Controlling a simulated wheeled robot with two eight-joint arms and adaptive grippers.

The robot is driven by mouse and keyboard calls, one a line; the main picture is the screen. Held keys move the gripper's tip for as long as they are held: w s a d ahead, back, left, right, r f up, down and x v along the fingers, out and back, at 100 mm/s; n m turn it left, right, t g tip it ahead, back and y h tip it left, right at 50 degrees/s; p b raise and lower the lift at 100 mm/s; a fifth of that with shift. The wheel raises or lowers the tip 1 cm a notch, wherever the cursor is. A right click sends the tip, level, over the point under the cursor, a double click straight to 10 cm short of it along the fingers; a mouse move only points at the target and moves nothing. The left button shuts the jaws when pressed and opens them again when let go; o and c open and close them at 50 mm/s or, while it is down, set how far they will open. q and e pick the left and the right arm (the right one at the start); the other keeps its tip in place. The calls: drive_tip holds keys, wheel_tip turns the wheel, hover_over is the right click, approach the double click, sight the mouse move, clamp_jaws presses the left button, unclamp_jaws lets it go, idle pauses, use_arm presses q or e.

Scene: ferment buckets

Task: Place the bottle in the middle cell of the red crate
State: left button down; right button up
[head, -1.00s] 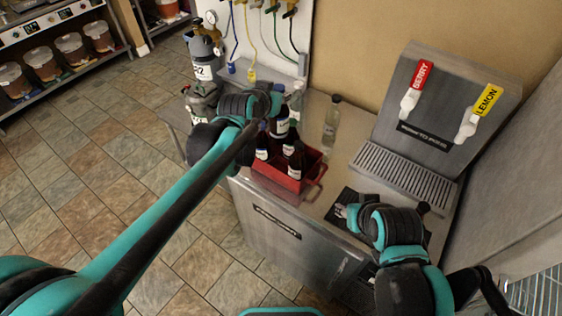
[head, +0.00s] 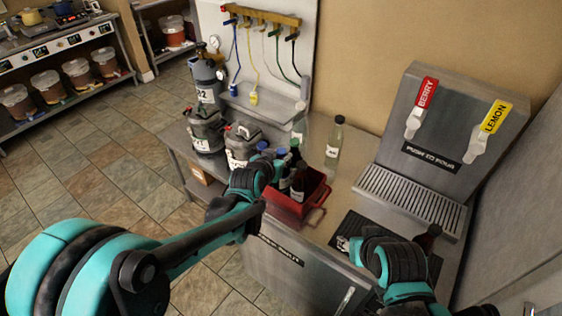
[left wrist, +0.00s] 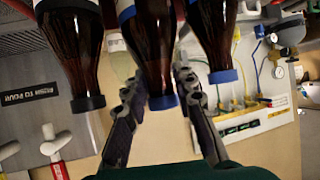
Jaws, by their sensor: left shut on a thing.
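The red crate (head: 284,207) stands on the steel counter with several dark labelled bottles in it. My left gripper (head: 276,164) is at the crate's left side, low among the bottle necks. In the left wrist view, which is upside down, the gripper (left wrist: 160,88) is shut on a brown bottle (left wrist: 152,50) with a blue cap. Another blue-capped bottle (left wrist: 216,40) and a black-capped bottle (left wrist: 76,50) stand on either side. The bottle bases and crate cells are hidden. My right gripper (head: 345,243) is over the black mat; its finger gap is unclear.
A clear bottle (head: 335,145) stands behind the crate. The dispenser (head: 440,130) with berry and lemon taps is at the right. Grey kegs (head: 205,130) stand at the left, and hoses hang behind.

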use_arm(q)
drive_tip(key=shift+w+f, duration=0.1)
drive_tip(key=shift+f, duration=0.5)
drive_tip(key=shift+f, duration=0.1)
drive_tip(key=c, duration=1.2)
unclamp_jaws()
